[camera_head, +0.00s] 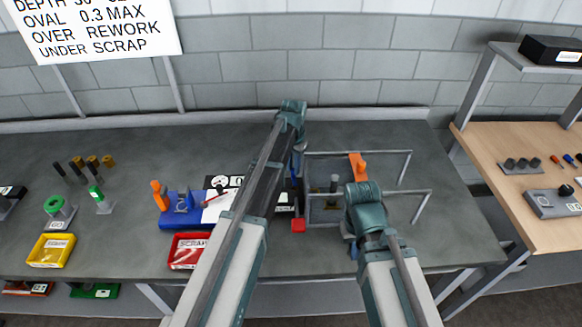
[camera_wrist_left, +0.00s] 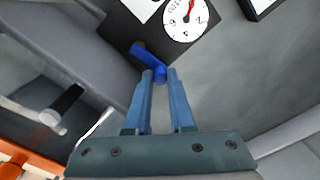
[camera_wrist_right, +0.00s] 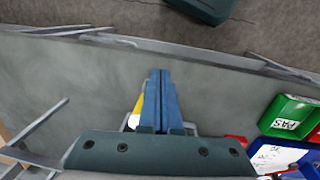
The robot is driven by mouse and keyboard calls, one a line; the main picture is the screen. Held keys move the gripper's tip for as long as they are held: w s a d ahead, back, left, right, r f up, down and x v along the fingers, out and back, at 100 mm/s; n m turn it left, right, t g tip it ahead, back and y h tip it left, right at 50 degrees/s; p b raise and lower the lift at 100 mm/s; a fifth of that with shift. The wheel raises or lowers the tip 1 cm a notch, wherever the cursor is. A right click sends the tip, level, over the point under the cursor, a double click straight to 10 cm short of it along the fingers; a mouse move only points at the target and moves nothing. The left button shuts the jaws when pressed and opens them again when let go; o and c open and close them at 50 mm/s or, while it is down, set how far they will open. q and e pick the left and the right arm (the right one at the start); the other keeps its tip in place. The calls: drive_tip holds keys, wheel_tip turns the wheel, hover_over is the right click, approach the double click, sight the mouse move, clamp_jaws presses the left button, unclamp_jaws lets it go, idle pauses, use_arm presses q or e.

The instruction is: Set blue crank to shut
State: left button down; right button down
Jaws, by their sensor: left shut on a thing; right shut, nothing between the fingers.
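The blue crank (camera_wrist_left: 148,55) is on a black box (camera_wrist_left: 130,22) with a white round dial (camera_wrist_left: 186,18) and a red needle. The crank's arm slants up to the left from its hub. My left gripper (camera_wrist_left: 160,74) is shut on the crank at its hub end, with the fingertips on either side. In the head view the left gripper (camera_head: 296,170) is mostly hidden by its own arm, and the crank cannot be made out. My right gripper (camera_wrist_right: 160,76) is shut and empty. In the head view it is low beside the grey frame (camera_head: 352,248).
Grey rail frames (camera_head: 410,192) and an orange part (camera_head: 357,164) stand right of my left gripper. A red tray (camera_head: 190,250), a blue fixture (camera_head: 183,208) and a yellow tray (camera_head: 50,250) are at the left. A wooden table (camera_head: 510,190) stands apart at the right.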

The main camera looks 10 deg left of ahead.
use_arm(q)
drive_tip(key=shift+d+m, duration=0.2)
drive_tip(key=shift+m, duration=0.3)
drive_tip(key=shift+w, duration=0.1)
drive_tip(key=c, duration=0.8)
unclamp_jaws()
drive_tip(key=shift+o, duration=0.2)
